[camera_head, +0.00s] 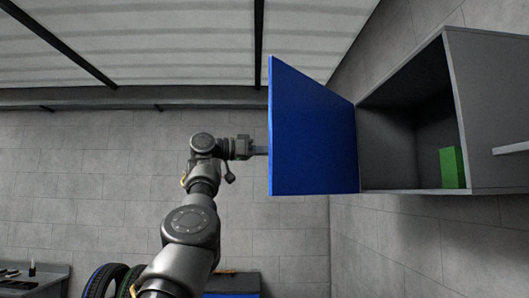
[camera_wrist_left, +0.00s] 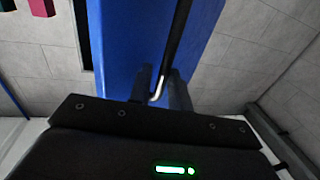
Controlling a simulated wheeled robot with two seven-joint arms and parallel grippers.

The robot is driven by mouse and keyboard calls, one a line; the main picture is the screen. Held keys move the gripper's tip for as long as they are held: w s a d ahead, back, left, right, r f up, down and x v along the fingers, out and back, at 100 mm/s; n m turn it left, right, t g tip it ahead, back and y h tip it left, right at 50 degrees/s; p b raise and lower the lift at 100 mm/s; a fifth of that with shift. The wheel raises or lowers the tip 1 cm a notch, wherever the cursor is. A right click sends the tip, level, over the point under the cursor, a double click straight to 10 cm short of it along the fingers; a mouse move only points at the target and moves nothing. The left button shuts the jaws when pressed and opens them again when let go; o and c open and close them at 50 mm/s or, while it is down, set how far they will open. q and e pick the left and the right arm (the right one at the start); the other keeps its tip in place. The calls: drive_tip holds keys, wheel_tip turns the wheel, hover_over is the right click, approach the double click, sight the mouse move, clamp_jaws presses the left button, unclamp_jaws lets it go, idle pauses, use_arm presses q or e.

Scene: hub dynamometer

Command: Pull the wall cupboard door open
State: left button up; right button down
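The wall cupboard (camera_head: 452,110) is grey and hangs at the right in the head view. Its blue door (camera_head: 312,135) stands wide open, swung out to the left, and the dark interior shows. My left gripper (camera_head: 262,150) is at the door's outer face, near its free edge; its fingertips are partly hidden in the head view. In the left wrist view the dark bar handle (camera_wrist_left: 174,45) runs between the two fingers of my left gripper (camera_wrist_left: 160,88), which appear closed around it. The blue door (camera_wrist_left: 125,45) fills the area behind. My right gripper is not in view.
A green box (camera_head: 452,168) stands inside the cupboard. A light bar (camera_head: 511,148) shows at the far right, on the cupboard's grey panel. Tyres (camera_head: 105,281) and a bench (camera_head: 38,277) are low at the left. The wall area left of the door is clear.

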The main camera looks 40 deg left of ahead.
use_arm(q)
drive_tip(key=shift+o, duration=1.2)
drive_tip(key=shift+w+d+f, duration=0.1)
drive_tip(key=shift+w+d, duration=0.1)
drive_tip(key=shift+w, duration=0.15)
drive_tip(key=shift+w+d, duration=0.1)
drive_tip(key=shift+w, duration=0.1)
drive_tip(key=b+v, duration=0.3)
drive_tip(key=v, duration=0.8)
drive_tip(key=shift+s, duration=0.25)
